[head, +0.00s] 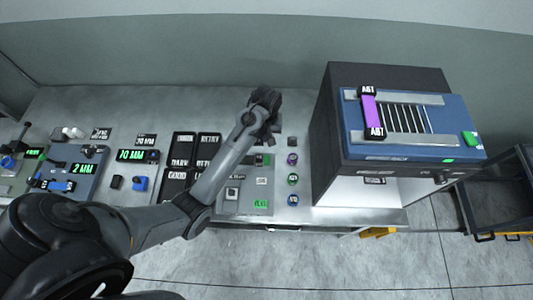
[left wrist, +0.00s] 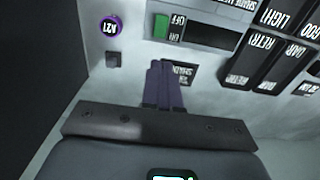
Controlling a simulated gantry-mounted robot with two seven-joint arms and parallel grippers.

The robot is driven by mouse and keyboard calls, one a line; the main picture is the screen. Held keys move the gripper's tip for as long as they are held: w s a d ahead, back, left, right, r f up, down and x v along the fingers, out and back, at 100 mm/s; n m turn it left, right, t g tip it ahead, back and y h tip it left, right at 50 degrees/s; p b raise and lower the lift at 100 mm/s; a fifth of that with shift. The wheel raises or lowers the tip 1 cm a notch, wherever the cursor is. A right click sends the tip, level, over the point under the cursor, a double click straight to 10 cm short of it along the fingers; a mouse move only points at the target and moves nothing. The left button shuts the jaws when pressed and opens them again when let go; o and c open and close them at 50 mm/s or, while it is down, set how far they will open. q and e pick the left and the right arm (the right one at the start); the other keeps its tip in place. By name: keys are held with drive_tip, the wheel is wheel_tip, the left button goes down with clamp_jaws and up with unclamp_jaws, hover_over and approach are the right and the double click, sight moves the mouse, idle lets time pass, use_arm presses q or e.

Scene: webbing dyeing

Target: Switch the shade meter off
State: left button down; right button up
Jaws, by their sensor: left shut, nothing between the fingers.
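The shade meter (left wrist: 212,12) is a grey unit at the top of the left wrist view, its lettering upside down. It carries a green switch (left wrist: 161,27) beside OFF and ON marks and a dark display (left wrist: 210,37); I cannot tell the switch position. In the head view a small green part (head: 266,159) shows beside my arm, which hides much of the meter. My left gripper (head: 265,108) is over the back of the bench. In the left wrist view its fingers (left wrist: 164,72) are together and empty, apart from the switch, partly covering a SHADE label (left wrist: 182,73). My right gripper is out of view.
A round purple A21 piece (left wrist: 112,25) and a small dark block (left wrist: 113,60) lie beside the meter. Black labelled bins (left wrist: 262,55) stand on its other side. A large dark machine with a blue top (head: 400,140) stands right of my gripper.

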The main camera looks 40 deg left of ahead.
use_arm(q)
drive_tip(key=shift+f, duration=0.1)
approach(266, 157)
wheel_tip(266, 157, down, 7)
drive_tip(key=shift+d+r+p, duration=0.1)
drive_tip(key=shift+r+p, duration=0.05)
drive_tip(key=shift+p, duration=0.3)
idle(0.5)
